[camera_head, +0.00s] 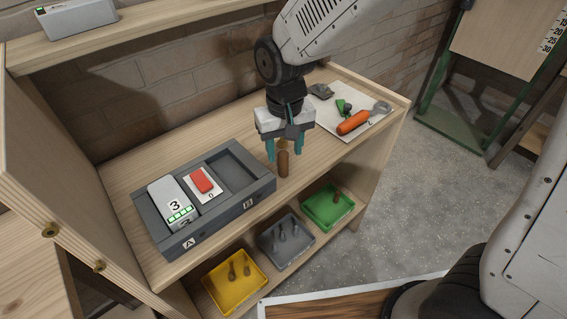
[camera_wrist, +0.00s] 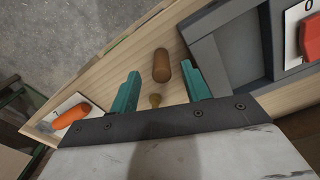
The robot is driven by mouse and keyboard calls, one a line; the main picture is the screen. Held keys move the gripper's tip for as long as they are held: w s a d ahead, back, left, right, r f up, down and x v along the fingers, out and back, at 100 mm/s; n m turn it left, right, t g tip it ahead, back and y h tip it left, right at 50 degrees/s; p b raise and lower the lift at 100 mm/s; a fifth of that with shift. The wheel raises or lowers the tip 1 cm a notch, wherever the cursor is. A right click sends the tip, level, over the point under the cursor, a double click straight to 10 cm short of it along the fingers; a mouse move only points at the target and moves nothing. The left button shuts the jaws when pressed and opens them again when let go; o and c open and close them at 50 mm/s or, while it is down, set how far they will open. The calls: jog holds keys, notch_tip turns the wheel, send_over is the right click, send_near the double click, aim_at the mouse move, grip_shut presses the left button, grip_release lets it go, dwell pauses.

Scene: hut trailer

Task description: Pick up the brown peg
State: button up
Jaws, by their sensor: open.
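The brown peg (camera_head: 283,163) stands on the wooden shelf, just right of the grey tray. It also shows in the wrist view (camera_wrist: 161,66), beyond and between my fingertips. My gripper (camera_head: 284,150) is above and just behind the peg, pointing down, with its teal fingers apart. In the wrist view my gripper (camera_wrist: 163,84) has nothing between its fingers.
The grey tray (camera_head: 222,213) holds a white block marked 3 and a red block. A white sheet (camera_head: 335,118) with an orange-handled tool lies to the right. Yellow (camera_head: 236,299), grey (camera_head: 301,251) and green (camera_head: 343,219) bins with pegs stand on the lower shelf.

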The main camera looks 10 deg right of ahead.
aim_at(284, 153)
jog(key=f, duration=0.4)
jog(key=shift+w+a+f, duration=0.1)
jog(key=shift+w+f, duration=0.1)
grip_shut()
jog(key=shift+r, duration=0.1)
